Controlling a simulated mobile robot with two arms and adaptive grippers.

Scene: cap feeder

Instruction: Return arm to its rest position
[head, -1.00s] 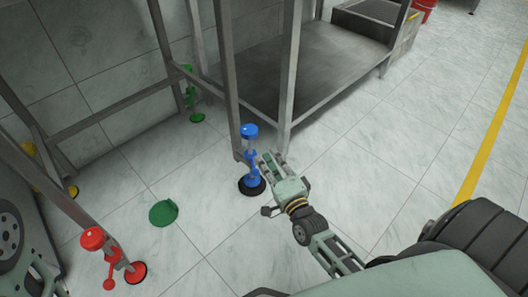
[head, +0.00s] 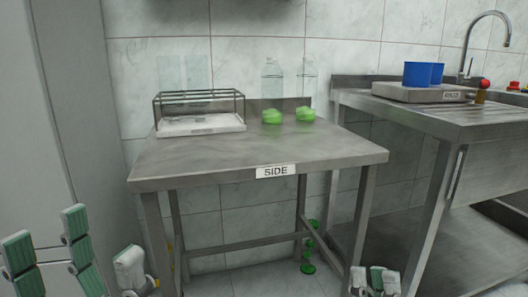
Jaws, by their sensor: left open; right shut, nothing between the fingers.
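My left gripper (head: 50,248) shows in the lower left corner of the head view, its green-padded fingers apart and nothing between them. My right gripper (head: 375,281) is at the bottom edge, right of centre, with its fingers close together and nothing held. Both show in front of the steel tables and apart from the things on them. The rest of both arms is out of view.
A steel table (head: 215,160) labelled "SIDE" holds a wire rack (head: 200,123), green items (head: 272,117) and clear bottles. A steel sink counter (head: 420,113) with blue cups (head: 418,74) stands right. A green stand (head: 309,240) is on the floor behind. A grey cabinet (head: 65,100) stands left.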

